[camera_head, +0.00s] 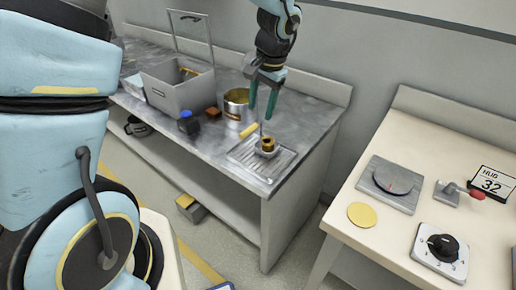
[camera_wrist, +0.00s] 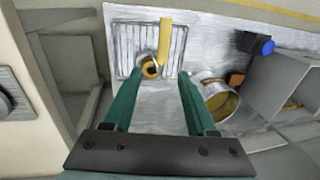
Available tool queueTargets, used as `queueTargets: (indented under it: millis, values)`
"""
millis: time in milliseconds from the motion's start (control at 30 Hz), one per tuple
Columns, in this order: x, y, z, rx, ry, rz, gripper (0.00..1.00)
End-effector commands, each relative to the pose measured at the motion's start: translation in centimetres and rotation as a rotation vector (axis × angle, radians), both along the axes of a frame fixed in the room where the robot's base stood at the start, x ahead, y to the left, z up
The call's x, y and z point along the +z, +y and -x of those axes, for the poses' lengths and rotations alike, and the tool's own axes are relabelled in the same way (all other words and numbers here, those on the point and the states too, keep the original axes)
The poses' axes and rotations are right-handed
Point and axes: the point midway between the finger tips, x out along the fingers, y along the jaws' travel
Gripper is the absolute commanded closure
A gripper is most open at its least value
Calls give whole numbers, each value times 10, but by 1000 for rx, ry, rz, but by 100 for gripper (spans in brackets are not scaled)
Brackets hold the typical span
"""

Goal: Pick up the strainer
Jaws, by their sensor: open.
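A small brass, ring-like piece (camera_head: 267,144) with a dark opening sits on a ribbed metal tray (camera_head: 245,154) at the right end of the grey bench; it looks like the strainer, but it is too small to be sure. In the wrist view the brass piece (camera_wrist: 152,69) shows just beyond and between the fingertips, near the edge of the ribbed tray (camera_wrist: 124,42). My gripper (camera_head: 261,113) is open and empty above the tray, with its green fingers pointing down. In the wrist view my gripper (camera_wrist: 158,76) has a clear gap between its fingers.
A yellow bar (camera_head: 249,130) lies by the tray's edge. A metal pot (camera_head: 236,104), a blue-capped item (camera_head: 188,122) and a grey open box (camera_head: 180,94) stand left. A cream table (camera_head: 385,232) with a dial and lever is right, across a gap.

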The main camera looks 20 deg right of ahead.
Motion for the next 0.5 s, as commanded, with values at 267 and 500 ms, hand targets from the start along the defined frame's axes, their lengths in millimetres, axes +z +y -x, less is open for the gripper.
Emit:
queueTargets:
  millis: [267,500]
  values:
    - [-39,3,-6,-3,3,-5,43]
    - [-56,6,-10,-2,0,-3,43]
